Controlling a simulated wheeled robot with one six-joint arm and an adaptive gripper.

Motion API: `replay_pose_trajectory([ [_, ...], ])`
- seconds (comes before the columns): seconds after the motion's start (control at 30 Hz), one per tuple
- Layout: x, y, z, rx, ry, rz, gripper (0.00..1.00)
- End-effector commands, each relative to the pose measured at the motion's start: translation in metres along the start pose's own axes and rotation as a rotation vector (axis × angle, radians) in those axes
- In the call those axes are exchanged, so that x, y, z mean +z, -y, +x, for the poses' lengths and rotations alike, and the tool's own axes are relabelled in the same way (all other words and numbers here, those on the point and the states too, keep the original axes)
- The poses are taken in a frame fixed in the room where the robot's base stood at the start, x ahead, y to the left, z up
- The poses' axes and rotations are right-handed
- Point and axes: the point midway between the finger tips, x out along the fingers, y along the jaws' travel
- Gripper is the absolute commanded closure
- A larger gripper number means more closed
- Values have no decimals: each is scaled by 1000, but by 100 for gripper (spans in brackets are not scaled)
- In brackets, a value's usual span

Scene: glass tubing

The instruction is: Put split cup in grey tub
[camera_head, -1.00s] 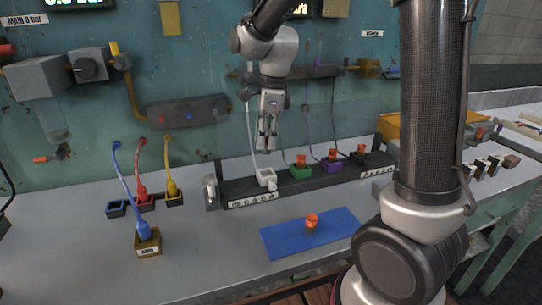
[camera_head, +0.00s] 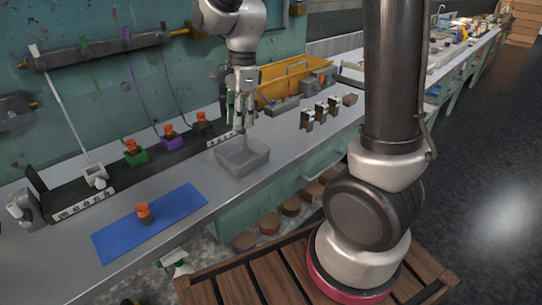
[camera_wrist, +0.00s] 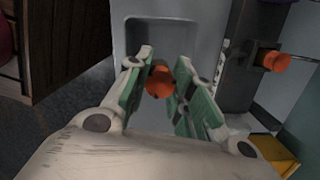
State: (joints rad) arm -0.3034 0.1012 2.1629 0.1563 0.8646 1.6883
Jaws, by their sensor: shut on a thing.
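The grey tub (camera_head: 242,157) stands on the bench to the right of the blue mat. My gripper (camera_head: 240,114) is above it in the head view. In the wrist view my gripper (camera_wrist: 160,88) is shut on a small orange cup (camera_wrist: 160,80), held between the green finger pads. No split can be made out on it. The grey tub (camera_wrist: 128,42) lies beyond the fingertips there. The held cup is hard to see in the head view.
Another orange cup (camera_head: 144,212) stands on the blue mat (camera_head: 115,242). Orange-topped pieces sit in green (camera_head: 134,156), purple (camera_head: 172,141) and dark holders along the black rack. A yellow tray (camera_head: 290,85) lies behind the tub. Small dark blocks (camera_head: 320,110) stand to the right.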

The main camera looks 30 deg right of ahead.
Motion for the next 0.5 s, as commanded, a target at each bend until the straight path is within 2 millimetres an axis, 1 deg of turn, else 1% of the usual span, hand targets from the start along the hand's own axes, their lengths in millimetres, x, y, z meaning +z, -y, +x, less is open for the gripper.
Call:
replay_pose_trajectory([
  [0.07, -1, 1, 9, -1, 1, -26, 93],
  [0.2, -4, 0, 38, 2, 0, -33, 93],
  [0.3, -6, 0, 54, 0, 0, -34, 93],
  [0.43, -8, 1, 66, -2, 0, -33, 93],
  [0.5, -9, 1, 77, 0, 0, -33, 93],
])
